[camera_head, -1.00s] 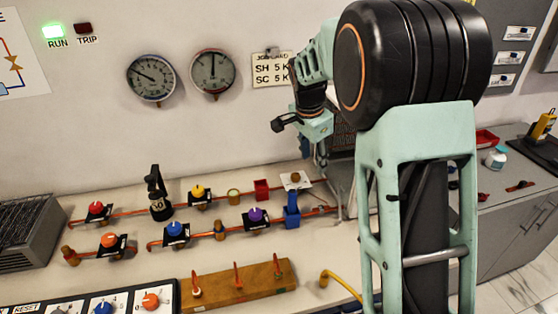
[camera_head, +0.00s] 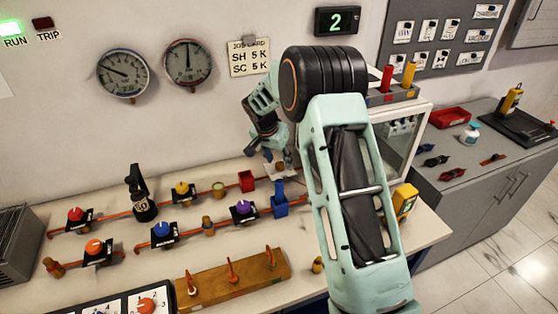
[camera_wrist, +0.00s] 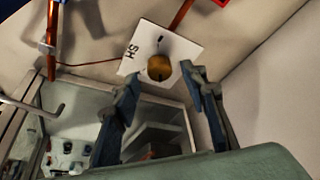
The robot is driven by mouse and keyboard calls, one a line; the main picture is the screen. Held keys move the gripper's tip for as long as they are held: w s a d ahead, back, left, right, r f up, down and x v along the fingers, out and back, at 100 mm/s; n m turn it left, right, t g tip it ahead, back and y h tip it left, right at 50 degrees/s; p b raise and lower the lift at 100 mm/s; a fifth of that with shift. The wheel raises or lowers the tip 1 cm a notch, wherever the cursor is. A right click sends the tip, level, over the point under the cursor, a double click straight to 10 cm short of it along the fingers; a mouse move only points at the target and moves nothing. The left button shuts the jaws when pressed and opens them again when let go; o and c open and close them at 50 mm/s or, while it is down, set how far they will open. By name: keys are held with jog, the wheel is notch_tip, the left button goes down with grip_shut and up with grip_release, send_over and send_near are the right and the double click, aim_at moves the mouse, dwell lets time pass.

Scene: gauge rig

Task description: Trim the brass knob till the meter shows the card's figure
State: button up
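The brass knob (camera_wrist: 159,67) sits on a white plate (camera_wrist: 187,52) marked "SH" in the wrist view. In the head view the plate (camera_head: 287,174) is partly visible at the back of the bench; my gripper mostly hides the knob there. My gripper (camera_wrist: 158,82) is open, its two fingers on either side of the knob's line of sight and apart from it. In the head view my gripper (camera_head: 274,152) hangs just above the plate. The card (camera_head: 249,58) on the wall reads "SH 5 K" and "SC 5 K". The green digital meter (camera_head: 337,20) shows 2.
Two round dials (camera_head: 187,63) hang left of the card. A blue block-like fitting (camera_head: 280,199) and a red one (camera_head: 246,181) stand close by on the pipes. A glass-fronted cabinet (camera_head: 411,140) stands right of the plate. A wooden peg board (camera_head: 252,277) lies in front.

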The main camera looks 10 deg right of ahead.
jog(key=shift+x, duration=0.95)
grip_shut()
